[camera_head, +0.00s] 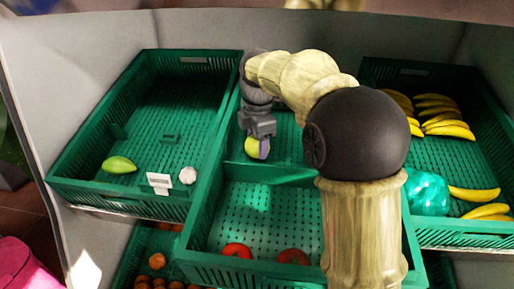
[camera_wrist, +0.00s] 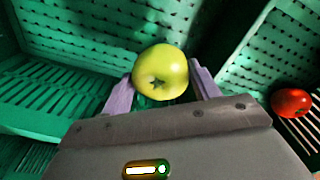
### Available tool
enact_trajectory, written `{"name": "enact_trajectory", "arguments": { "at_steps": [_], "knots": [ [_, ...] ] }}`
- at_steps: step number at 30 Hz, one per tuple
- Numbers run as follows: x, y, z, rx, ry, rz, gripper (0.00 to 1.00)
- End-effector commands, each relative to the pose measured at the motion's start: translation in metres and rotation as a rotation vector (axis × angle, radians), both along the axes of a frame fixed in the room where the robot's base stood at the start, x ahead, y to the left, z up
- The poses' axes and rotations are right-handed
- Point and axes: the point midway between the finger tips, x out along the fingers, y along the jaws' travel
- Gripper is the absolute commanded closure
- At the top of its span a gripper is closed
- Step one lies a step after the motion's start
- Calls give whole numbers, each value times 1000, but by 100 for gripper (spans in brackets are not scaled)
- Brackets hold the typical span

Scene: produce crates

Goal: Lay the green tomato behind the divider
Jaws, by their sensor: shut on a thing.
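My gripper (camera_head: 261,150) is shut on the green tomato (camera_head: 252,147), a round yellow-green fruit. In the wrist view, the two fingers of my gripper (camera_wrist: 162,84) clasp the sides of the tomato (camera_wrist: 161,72). The green divider (camera_head: 268,176) crosses the middle crate (camera_head: 200,222). The tomato shows on the far side of the divider, in or over the back compartment. I cannot tell whether it touches the crate floor. My arm hides part of the divider's right side and the back compartment.
Two red tomatoes (camera_head: 237,250) lie in the front compartment. The left crate (camera_head: 121,100) holds a green fruit (camera_head: 119,165) and a white bulb (camera_head: 188,175). The right crate (camera_head: 440,236) holds bananas (camera_head: 448,129) and a teal round item (camera_head: 427,194). The back compartment's visible floor looks clear.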

Motion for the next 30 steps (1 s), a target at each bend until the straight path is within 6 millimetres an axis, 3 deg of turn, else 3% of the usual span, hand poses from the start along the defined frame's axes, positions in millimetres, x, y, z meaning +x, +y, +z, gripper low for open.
{"name": "enact_trajectory", "arguments": {
  "at_steps": [1, 3, 29, 30],
  "knots": [
    [0, 1, -12, 0, -2, 1, 65],
    [0, 0, -15, 1, -3, 1, 65],
    [0, 0, -25, 1, -3, 0, 65],
    [0, 0, -26, 1, -2, 0, 33]
  ]
}}
